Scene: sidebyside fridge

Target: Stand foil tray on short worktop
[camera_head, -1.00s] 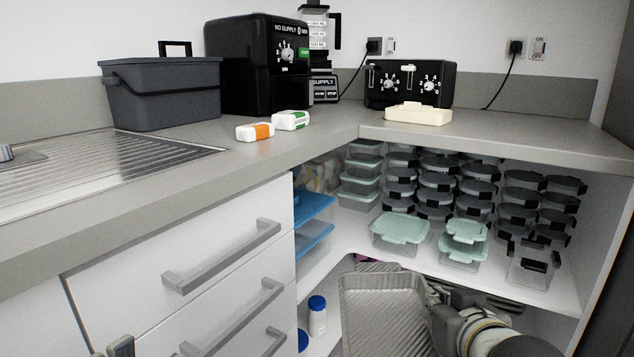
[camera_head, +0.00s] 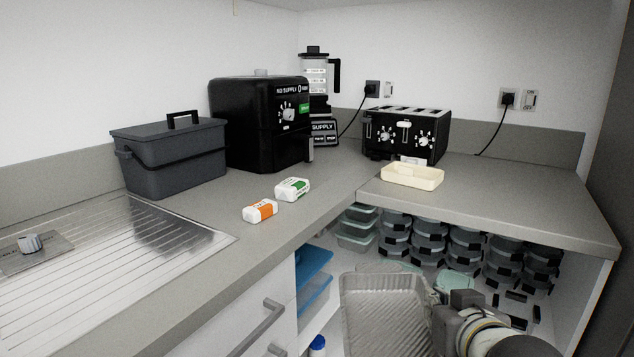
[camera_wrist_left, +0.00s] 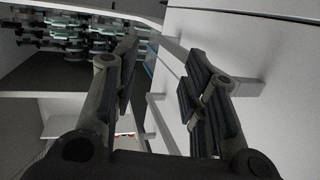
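The foil tray (camera_head: 385,308) is a ribbed silver tray in the lower middle of the head view, in front of the open shelves and below the level of the worktop. My right gripper (camera_head: 440,300) is shut on its right edge; the fingertips are partly hidden. The tray is tilted, with its hollow side towards the camera. The short worktop (camera_head: 510,205) is the grey surface on the right, above the shelves. My left gripper (camera_wrist_left: 162,85) shows only in the left wrist view, with fingers apart and nothing between them, near the white drawer fronts and their handles.
A cream dish (camera_head: 412,175) sits on the short worktop in front of a black toaster (camera_head: 404,135). Worktop to the dish's right is clear. Two small packets, orange-labelled (camera_head: 260,210) and green-labelled (camera_head: 292,189), lie on the long worktop. Lidded containers (camera_head: 465,247) fill the shelf below.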

